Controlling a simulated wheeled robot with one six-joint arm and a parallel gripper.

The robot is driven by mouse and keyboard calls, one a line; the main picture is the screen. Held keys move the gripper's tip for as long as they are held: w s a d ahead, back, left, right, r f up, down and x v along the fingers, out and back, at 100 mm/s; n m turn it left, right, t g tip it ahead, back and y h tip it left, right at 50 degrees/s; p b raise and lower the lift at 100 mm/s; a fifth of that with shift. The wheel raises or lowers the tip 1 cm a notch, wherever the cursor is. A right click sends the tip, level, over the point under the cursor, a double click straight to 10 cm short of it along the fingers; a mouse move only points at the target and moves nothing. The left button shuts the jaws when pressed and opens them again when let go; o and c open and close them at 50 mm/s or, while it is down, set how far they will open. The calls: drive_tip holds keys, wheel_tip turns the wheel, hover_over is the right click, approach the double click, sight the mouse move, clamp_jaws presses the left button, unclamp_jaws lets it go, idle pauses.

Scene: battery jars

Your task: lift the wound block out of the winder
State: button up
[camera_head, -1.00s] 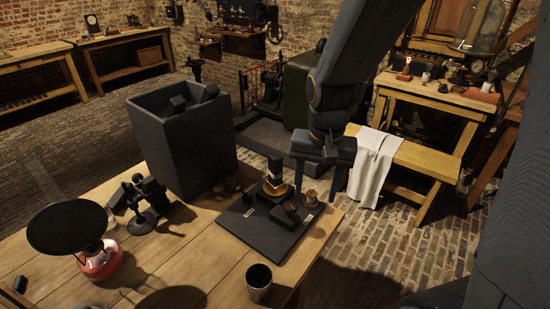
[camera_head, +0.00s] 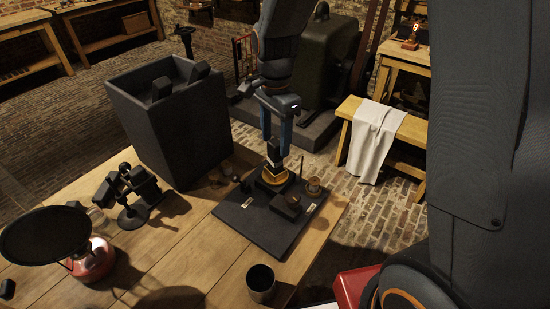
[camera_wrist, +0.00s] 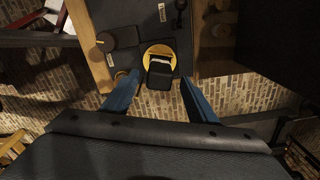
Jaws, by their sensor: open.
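The wound block (camera_head: 273,157) stands upright on the round yellow-rimmed turntable of the winder (camera_head: 258,219), a dark base board on the wooden table. In the wrist view the dark block (camera_wrist: 160,74) sits on the yellow disc (camera_wrist: 147,50), with a light band at its far side. My gripper (camera_head: 276,150) points down over the block in the head view. Its blue fingers are open, one on each side of the block. In the wrist view my gripper (camera_wrist: 158,87) shows clear gaps between fingers and block.
A tall dark bin (camera_head: 180,125) with blocks inside stands left of the winder. A dark cup (camera_head: 260,283) stands in front. A cloth-draped bench (camera_head: 373,140) is behind right.

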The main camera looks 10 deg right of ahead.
sight(275, 154)
drive_tip(key=shift+s+f+p, duration=0.1)
drive_tip(key=shift+f+p, duration=0.95)
drive_tip(key=shift+f, duration=1.9)
drive_tip(key=c, duration=1.3)
drive_tip(key=shift+r, duration=0.1)
drive_tip(key=shift+c, duration=0.2)
